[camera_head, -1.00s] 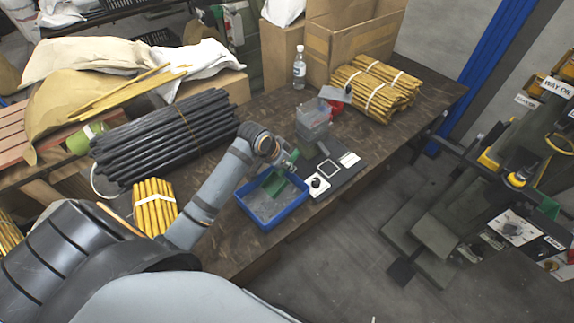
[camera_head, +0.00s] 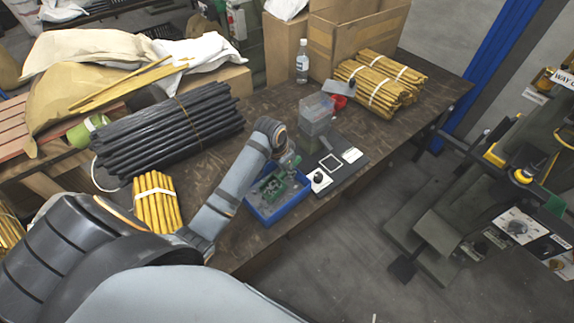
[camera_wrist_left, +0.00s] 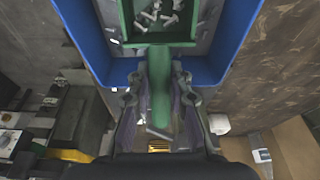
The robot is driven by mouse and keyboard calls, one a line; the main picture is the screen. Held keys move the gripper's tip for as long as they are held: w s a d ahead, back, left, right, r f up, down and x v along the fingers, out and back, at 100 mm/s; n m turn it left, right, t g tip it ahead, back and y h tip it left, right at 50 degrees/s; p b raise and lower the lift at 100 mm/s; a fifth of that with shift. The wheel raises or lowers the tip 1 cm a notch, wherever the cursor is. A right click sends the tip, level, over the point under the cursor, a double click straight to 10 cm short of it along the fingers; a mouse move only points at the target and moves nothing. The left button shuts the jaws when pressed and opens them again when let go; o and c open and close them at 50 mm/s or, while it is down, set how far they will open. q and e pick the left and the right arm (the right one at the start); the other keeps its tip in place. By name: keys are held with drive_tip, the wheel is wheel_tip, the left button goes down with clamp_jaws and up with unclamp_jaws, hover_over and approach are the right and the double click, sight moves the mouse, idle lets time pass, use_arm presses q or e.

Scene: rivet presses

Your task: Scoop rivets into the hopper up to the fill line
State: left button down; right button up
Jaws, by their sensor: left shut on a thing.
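My left gripper (camera_head: 287,166) is shut on the handle of a green scoop (camera_head: 270,187), over the blue bin (camera_head: 284,213). In the left wrist view, the gripper (camera_wrist_left: 160,98) has a finger on each side of the scoop handle (camera_wrist_left: 160,75). The scoop pan (camera_wrist_left: 161,40) holds several grey rivets (camera_wrist_left: 158,14), with the walls of the blue bin (camera_wrist_left: 88,30) around it. The hopper appears to be the clear box (camera_head: 316,113) behind the bin; its fill line is too small to make out. My right gripper is not in view.
A dark plate with a dial (camera_head: 319,178) and a white-framed square lies right of the bin. A red part (camera_head: 339,102) stands behind the clear box. A bottle (camera_head: 302,68), yellow rod bundles (camera_head: 380,85) and black rods (camera_head: 170,128) surround the workspace.

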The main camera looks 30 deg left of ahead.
use_arm(q)
drive_tip(key=shift+g+y, duration=0.3)
drive_tip(key=shift+g, duration=0.6)
drive_tip(key=shift+w+d+r+p, duration=0.1)
drive_tip(key=shift+w+r+p, duration=0.1)
drive_tip(key=shift+r+p, duration=0.95)
drive_tip(key=shift+w+d+r+p, duration=0.1)
drive_tip(key=shift+w+r+p, duration=0.15)
drive_tip(key=shift+r+p, duration=0.85)
drive_tip(key=shift+w+r+p, duration=0.2)
drive_tip(key=shift+r+p, duration=0.5)
drive_tip(key=shift+p, duration=0.8)
